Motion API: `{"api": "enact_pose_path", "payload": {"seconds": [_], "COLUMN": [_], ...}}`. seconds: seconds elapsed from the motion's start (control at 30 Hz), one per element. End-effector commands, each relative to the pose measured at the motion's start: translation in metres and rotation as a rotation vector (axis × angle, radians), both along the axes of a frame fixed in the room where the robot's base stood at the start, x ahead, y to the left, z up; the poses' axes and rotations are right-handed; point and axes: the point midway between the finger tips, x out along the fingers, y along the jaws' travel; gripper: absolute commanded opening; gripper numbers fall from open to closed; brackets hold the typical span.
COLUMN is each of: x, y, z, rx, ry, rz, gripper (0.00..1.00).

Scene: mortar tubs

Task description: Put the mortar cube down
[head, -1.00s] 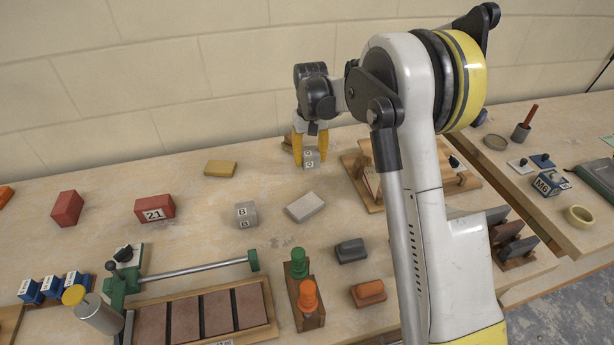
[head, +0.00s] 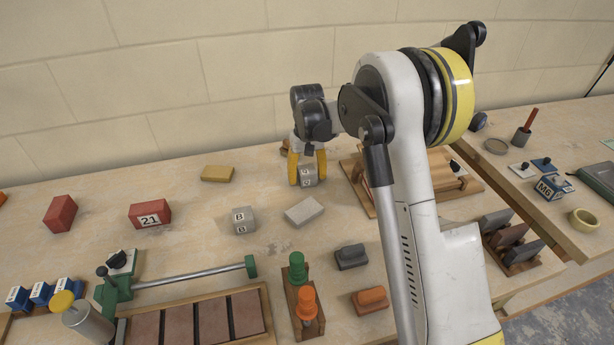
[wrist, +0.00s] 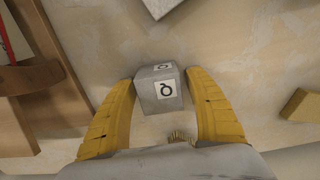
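The grey mortar cube (head: 309,176) with letter labels is at the back of the bench, between the fingers of my gripper (head: 307,180). The wrist view shows the cube (wrist: 159,89) with a dark letter on a white label. My yellow fingers (wrist: 159,78) stand on both sides of it with narrow gaps, so the gripper looks slightly open around the cube. The cube appears upright and at bench level, though its underside is hidden. Another grey cube (head: 243,220), labelled B, stands forward and left.
A pale grey block (head: 304,212) lies in front of the gripper and a yellow block (head: 217,173) to its left. A wooden rack (head: 357,185) stands close on the right. Red blocks (head: 150,215) lie farther left. Bare bench separates the cube from the pale block.

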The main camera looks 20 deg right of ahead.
Motion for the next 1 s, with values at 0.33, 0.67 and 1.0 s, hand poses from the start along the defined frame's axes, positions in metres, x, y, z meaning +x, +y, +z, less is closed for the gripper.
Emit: {"api": "enact_pose_path", "payload": {"seconds": [0.33,0.67,1.0], "x": [0.0,0.0,-0.006], "y": [0.0,0.0,0.0], "z": [0.017,0.091,0.132], "rx": [0.0,0.0,0.0], "ry": [0.0,0.0,-0.013], "rz": [0.0,0.0,0.0], "gripper": [0.63,0.63,0.63]}}
